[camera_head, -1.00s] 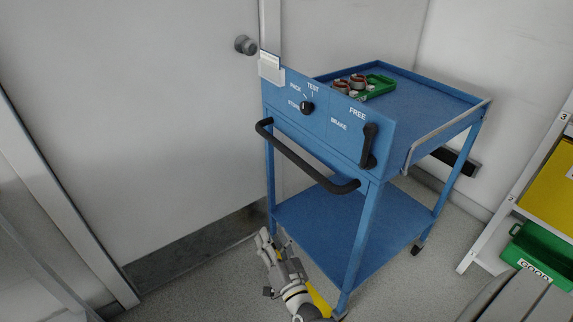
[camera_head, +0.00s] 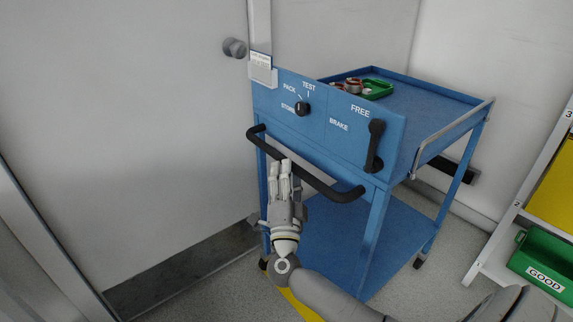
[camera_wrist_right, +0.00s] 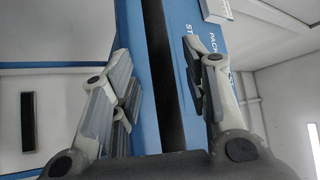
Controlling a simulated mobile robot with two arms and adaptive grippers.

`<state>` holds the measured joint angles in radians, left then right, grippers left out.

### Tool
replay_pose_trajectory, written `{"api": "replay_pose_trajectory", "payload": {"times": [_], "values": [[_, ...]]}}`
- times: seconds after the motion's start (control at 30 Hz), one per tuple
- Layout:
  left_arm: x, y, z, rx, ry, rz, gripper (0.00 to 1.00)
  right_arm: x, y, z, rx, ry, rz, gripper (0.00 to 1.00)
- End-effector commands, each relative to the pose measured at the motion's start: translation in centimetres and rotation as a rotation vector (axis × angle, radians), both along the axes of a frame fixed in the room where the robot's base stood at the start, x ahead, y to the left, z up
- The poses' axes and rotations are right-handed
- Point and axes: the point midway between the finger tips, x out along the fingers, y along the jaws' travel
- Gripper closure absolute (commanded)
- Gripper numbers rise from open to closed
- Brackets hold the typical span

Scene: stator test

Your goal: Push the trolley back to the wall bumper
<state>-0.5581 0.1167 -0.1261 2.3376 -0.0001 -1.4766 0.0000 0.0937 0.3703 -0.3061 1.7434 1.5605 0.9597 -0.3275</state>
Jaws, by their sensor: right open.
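The blue trolley (camera_head: 317,225) stands upright, with a black push handle (camera_head: 330,190) across its front. My right gripper (camera_head: 285,167) is open at the left half of this handle. In the wrist view its fingers (camera_wrist_right: 160,85) stand on either side of the dark handle bar (camera_wrist_right: 158,60); contact cannot be told. The black brake lever (camera_head: 375,147) is upright below the word FREE. The black wall bumper (camera_head: 462,171) shows on the wall behind the trolley, partly hidden by its leg; the gap between them cannot be judged. My left gripper is not in view.
A green tray (camera_head: 378,90) and reddish ring parts (camera_head: 353,84) sit on the trolley top. A grey door (camera_head: 120,130) is at the left. A shelf at the right holds a green GOOD bin (camera_head: 545,262). Grey floor (camera_head: 440,275) shows between trolley and shelf.

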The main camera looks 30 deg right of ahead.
Motion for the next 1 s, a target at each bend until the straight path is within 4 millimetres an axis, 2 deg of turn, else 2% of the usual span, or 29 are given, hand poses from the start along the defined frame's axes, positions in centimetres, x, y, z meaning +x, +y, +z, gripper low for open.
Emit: {"api": "replay_pose_trajectory", "payload": {"times": [0.1,0.23,0.6,0.93,1.0], "values": [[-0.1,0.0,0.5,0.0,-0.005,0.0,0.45,1.4,-1.0,0.8,-0.002,-0.003,0.0,0.57],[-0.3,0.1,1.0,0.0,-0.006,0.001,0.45,2.4,-1.7,1.2,-0.002,-0.001,0.0,0.57],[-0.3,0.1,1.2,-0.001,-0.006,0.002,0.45,2.8,-2.0,1.4,-0.001,0.001,0.0,0.57],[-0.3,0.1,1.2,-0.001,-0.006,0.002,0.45,2.7,-2.0,1.4,-0.001,0.001,0.0,1.0],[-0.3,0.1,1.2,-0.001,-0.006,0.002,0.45,2.7,-2.0,1.4,-0.001,0.001,0.0,1.0]]}}
